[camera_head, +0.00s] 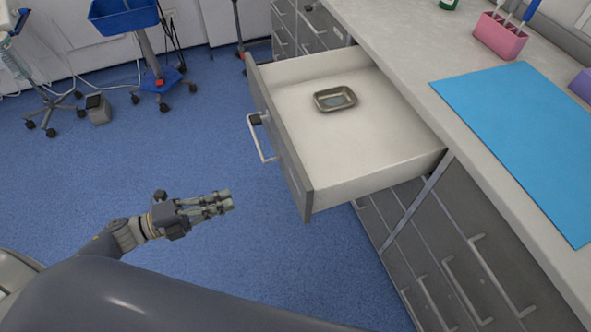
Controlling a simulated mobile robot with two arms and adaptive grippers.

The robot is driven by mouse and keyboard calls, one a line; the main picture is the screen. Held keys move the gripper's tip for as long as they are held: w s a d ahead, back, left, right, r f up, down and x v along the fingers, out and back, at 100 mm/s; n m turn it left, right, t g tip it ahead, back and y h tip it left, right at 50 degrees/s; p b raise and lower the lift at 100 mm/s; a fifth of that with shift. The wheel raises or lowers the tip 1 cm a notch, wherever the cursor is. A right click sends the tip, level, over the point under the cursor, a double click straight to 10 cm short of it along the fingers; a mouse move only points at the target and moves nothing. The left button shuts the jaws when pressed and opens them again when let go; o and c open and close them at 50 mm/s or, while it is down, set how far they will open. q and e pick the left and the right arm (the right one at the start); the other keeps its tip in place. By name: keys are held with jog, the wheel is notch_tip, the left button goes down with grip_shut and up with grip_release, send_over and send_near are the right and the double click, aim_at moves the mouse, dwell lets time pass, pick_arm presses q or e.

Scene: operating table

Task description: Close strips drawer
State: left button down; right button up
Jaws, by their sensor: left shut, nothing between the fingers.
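The drawer (290,163) stands pulled far out from the grey cabinet, with a white inside and a grey front. Its white bar handle (262,140) is on the front, facing left. A small metal tray (335,98) lies inside on the drawer's floor, towards the back. My left gripper (232,200) is shut and empty. It shows over the blue floor, to the left of the drawer front and below the handle in the picture, apart from both. My right gripper is not in view.
The countertop (404,60) holds a blue mat (525,130) and a pink holder (499,36). Closed drawers (455,260) with bar handles are below it. A wheeled stand with a blue bin (124,16) is at the back left.

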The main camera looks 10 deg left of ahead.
pick_arm(q)
jog(key=m, duration=0.1)
send_near(292, 182)
jog(key=shift+h, duration=0.3)
jog(key=x, duration=0.6)
jog(key=shift+w+a+f, duration=0.15)
jog(key=shift+w+f, duration=0.1)
jog(key=shift+f, duration=0.1)
jog(key=shift+w+d, duration=0.25)
jog(key=shift+d, duration=0.2)
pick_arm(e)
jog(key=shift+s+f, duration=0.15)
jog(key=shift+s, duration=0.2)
